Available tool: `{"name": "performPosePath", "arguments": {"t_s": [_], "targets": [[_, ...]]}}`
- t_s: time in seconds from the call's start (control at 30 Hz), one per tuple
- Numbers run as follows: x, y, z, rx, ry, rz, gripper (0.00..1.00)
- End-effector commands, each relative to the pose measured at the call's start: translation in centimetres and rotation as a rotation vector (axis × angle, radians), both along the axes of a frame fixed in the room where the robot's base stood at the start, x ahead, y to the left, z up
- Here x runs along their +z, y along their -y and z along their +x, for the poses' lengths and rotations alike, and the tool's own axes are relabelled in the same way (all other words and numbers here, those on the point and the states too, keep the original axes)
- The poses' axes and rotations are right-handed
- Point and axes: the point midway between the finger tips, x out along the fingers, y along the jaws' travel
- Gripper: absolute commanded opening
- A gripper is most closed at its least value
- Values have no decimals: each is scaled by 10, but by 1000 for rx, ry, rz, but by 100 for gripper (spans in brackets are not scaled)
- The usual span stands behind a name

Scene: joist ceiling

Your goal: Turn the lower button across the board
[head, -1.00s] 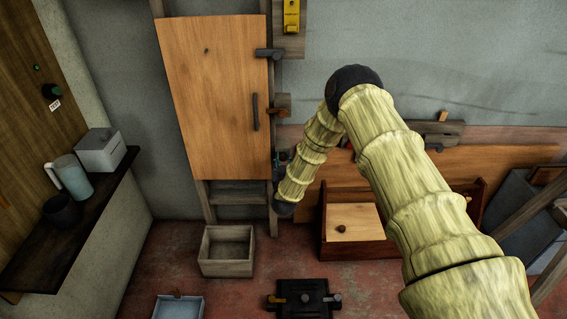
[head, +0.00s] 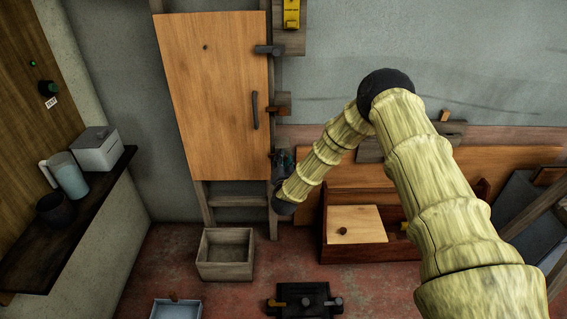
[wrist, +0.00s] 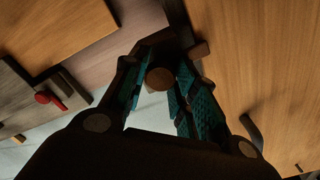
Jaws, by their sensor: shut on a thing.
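The board (head: 213,95) is a tall light-wood panel with a dark handle (head: 255,110), upright against the wall. My gripper (head: 283,158) is at its lower right edge and shows small there, partly hidden by my wrist. In the wrist view, the teal-padded fingers of my gripper (wrist: 162,72) are closed around a dark brown piece with a round end (wrist: 158,78), which looks like the lower button. The board fills the right side of that view (wrist: 265,60). The button's exact angle is hard to tell. A dark upper button (head: 268,50) reaches over the board's edge.
A brown middle piece (head: 278,110) sits on the right frame post. A yellow fitting (head: 291,14) is above. Below are a grey open box (head: 225,252) and a wooden chest (head: 325,248). A red lever (wrist: 45,97) shows at left in the wrist view.

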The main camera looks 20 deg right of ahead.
Motion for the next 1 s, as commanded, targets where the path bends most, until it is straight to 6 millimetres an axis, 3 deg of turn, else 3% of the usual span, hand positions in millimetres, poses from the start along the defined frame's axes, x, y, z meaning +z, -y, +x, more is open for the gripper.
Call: {"name": "performPosePath", "arguments": {"t_s": [0.77,0.8,0.9,1.0], "targets": [[-3,0,-2,0,23,94,4],[-3,0,-2,0,22,95,34],[-2,0,-1,0,23,94,51],[-2,0,-1,1,25,94,51]]}}
